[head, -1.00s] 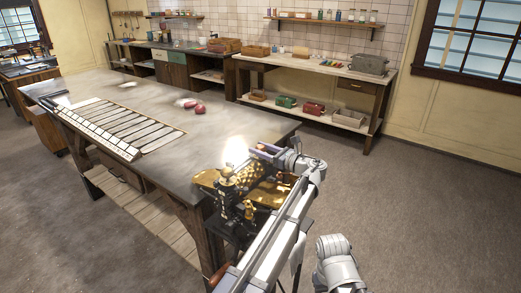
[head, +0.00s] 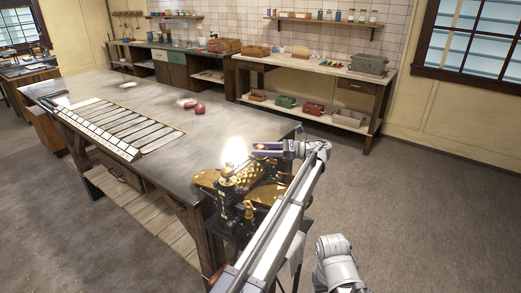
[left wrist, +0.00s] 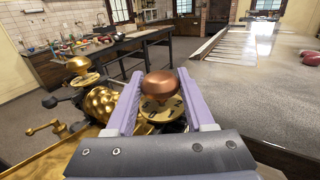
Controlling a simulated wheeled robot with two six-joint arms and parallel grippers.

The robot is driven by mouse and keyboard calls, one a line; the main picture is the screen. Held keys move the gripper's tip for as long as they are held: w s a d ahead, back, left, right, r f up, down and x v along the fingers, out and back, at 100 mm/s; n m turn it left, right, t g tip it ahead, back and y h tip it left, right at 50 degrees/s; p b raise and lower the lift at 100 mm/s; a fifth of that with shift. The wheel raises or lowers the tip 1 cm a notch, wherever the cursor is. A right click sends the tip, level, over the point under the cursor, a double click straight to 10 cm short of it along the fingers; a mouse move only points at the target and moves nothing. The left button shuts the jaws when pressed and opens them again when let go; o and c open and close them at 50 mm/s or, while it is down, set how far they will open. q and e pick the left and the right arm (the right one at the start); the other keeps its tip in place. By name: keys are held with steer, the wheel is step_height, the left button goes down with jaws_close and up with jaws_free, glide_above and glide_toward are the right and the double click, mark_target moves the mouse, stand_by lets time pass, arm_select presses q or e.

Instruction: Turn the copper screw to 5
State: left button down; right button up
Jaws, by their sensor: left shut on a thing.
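The copper screw (left wrist: 159,86) is a round copper knob above a brass dial (left wrist: 161,108) with dark marks that I cannot read surely. In the left wrist view it sits between the two pale lilac fingers of my left gripper (left wrist: 160,92), which is shut on it. In the head view my left gripper (head: 266,148) is over the far right side of a gold and black machine (head: 262,190), and the screw is mostly hidden there. A second copper-topped knob (left wrist: 78,65) on a brass dial stands left in the wrist view. My right gripper is out of view.
The machine stands at the near right corner of a long grey table (head: 150,105). A bright glow (head: 236,150) is close left of my gripper. Red rounded things (head: 193,106) and a slatted rack (head: 110,125) lie farther off. Open floor is to the right.

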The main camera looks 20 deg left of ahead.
arm_select(q)
steer(key=shift+s+f, duration=0.1)
stand_by(0.3)
steer(key=shift+c, duration=1.4)
jaws_free()
